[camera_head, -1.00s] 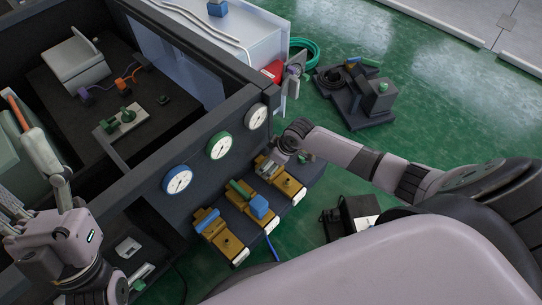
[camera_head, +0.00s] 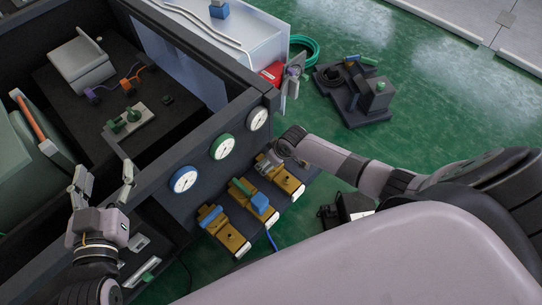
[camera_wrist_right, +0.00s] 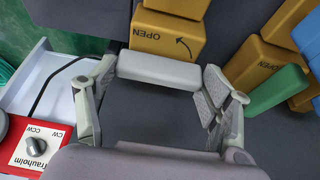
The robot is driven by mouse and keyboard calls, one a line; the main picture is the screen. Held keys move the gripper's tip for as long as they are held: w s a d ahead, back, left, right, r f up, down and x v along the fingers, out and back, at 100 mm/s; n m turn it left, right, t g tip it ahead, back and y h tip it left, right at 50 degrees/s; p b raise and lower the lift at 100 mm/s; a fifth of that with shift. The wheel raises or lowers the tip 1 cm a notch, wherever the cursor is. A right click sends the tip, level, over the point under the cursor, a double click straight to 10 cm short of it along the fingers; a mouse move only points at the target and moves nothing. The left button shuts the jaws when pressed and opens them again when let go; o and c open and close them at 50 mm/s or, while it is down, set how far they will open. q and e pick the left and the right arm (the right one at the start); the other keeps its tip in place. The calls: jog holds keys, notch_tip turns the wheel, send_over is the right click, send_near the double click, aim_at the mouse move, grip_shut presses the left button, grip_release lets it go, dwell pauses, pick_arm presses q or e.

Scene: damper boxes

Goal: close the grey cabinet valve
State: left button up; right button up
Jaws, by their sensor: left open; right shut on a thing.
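The grey cabinet valve has a yellow body (camera_head: 289,183) and is the rightmost in a row of three valves on the dark cabinet shelf. Its grey handle (camera_wrist_right: 158,70) lies across the right wrist view, beside a yellow block marked OPEN with a curved arrow (camera_wrist_right: 168,36). My right gripper (camera_wrist_right: 158,98) is shut on the grey handle, one finger at each end. In the head view my right gripper (camera_head: 277,155) partly hides this handle. My left gripper (camera_head: 104,182) is open and empty, fingers up, in front of the cabinet's left part.
The middle valve (camera_head: 254,203) has green and blue parts; the left valve (camera_head: 226,232) has a blue handle. Three gauges, one green (camera_head: 222,146), sit above. A red box with a knob (camera_wrist_right: 35,146) is left in the right wrist view.

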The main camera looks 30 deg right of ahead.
pick_arm(q)
jog(key=shift+s+a+f+g, duration=0.1)
jog(key=shift+f+g, duration=0.2)
jog(key=shift+f, duration=0.1)
pick_arm(e)
jog(key=o, duration=1.2)
jog(key=shift+c, duration=0.2)
jog(key=v, duration=1.2)
jog(key=shift+s, duration=0.1)
